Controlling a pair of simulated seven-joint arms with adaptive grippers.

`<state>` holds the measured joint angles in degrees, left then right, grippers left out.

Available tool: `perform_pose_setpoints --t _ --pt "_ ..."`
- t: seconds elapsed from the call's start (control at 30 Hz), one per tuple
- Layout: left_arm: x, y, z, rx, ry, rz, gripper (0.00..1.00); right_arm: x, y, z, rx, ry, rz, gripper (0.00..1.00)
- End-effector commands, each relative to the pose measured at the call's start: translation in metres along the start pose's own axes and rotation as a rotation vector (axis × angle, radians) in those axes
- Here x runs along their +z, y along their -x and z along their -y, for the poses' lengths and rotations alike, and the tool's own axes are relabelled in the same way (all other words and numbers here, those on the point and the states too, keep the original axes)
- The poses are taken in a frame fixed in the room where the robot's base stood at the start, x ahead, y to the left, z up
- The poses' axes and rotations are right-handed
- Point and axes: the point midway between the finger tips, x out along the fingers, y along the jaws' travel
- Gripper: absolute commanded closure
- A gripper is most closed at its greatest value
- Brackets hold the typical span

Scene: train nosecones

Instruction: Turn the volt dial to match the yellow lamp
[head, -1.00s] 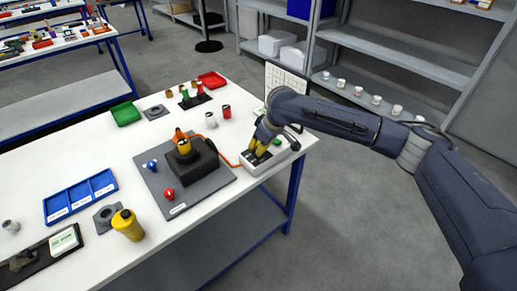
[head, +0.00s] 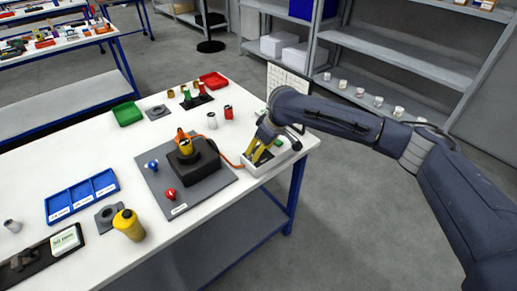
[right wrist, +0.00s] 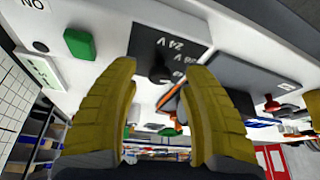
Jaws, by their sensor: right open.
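The white volt box (head: 270,163) stands at the table's right edge. In the right wrist view its dark dial panel (right wrist: 145,42) carries a 24 V label and other labels partly hidden. A small black dial (right wrist: 160,74) sits on that panel. My right gripper (head: 255,155) is over the box, its yellow fingers pointing down. In the right wrist view the open gripper (right wrist: 159,66) has a fingertip on each side of the dial, with no clear contact. A yellow-bodied piece (head: 185,147) sits on a black block; I cannot tell whether it is the yellow lamp. My left gripper is out of view.
A grey plate (head: 205,187) with red and blue knobs lies left of the box, joined by an orange cable (head: 230,160). A green button (right wrist: 79,43) sits beside the dial panel. A yellow cylinder (head: 128,227) and blue tray (head: 82,197) stand further left.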

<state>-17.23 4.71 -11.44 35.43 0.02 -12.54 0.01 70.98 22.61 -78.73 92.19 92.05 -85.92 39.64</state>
Motion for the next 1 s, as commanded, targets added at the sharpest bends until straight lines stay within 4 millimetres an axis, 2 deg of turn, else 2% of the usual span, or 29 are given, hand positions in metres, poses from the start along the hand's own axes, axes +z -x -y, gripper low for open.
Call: perform_pose_setpoints --t 0.6,0.8,1.0 --pt "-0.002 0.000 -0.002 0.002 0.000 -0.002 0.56 -0.001 0.094 0.000 0.002 0.003 -0.003 0.53" --pt "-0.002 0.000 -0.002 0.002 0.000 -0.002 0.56 -0.001 0.112 0.000 0.001 0.002 -0.002 0.53" --pt "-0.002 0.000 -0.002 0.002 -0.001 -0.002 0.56 -0.001 0.117 0.001 0.000 0.002 -0.001 0.53"
